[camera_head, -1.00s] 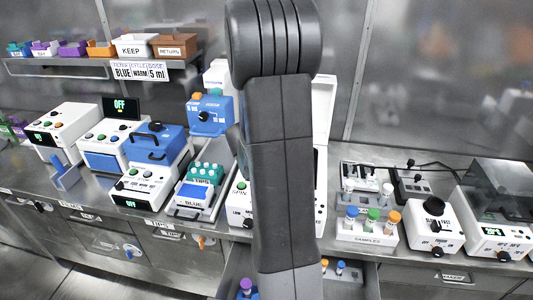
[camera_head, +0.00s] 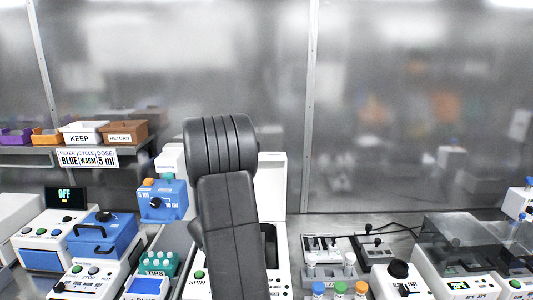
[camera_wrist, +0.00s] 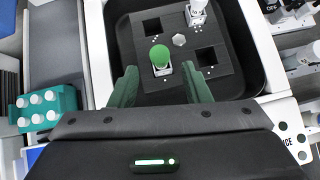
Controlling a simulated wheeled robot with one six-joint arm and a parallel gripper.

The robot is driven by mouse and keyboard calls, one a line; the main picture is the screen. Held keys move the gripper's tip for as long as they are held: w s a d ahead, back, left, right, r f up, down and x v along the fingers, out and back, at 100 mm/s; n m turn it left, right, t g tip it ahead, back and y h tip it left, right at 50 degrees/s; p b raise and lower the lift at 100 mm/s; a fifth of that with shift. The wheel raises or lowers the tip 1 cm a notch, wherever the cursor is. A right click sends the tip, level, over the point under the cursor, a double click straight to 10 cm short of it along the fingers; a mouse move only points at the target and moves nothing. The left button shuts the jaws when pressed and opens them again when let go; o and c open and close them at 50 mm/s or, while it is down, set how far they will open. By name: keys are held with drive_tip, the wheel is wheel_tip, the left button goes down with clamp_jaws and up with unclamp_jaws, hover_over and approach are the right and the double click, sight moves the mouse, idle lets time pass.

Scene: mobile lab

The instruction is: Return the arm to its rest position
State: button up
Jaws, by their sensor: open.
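My arm rises in front of the bench in the head view, with its dark links over the middle; the gripper itself is hidden there. In the wrist view my gripper (camera_wrist: 160,92) has its two green fingers apart, above the dark well of a white machine. A green-capped tube (camera_wrist: 160,57) stands in the black rotor (camera_wrist: 180,75), between the fingertips in the picture; I cannot tell how far below them it is. A second, white-topped holder (camera_wrist: 196,12) sits farther back. The raised white lid (camera_head: 272,185) shows behind my arm in the head view.
A teal tip rack (camera_wrist: 42,108) lies left of the machine. In the head view a blue device (camera_head: 102,236) and a blue dispenser (camera_head: 162,201) stand left; tubes and a knobbed device (camera_head: 398,280) stand right. A shelf holds KEEP (camera_head: 82,132) and RETURN (camera_head: 122,132) bins.

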drive_tip(key=x, duration=0.4)
drive_tip(key=shift+w+f, duration=0.15)
wheel_tip(320, 180, up, 3)
drive_tip(key=shift+w+r+p, duration=0.1)
drive_tip(key=shift+r+p, duration=0.05)
drive_tip(key=shift+p, duration=0.35)
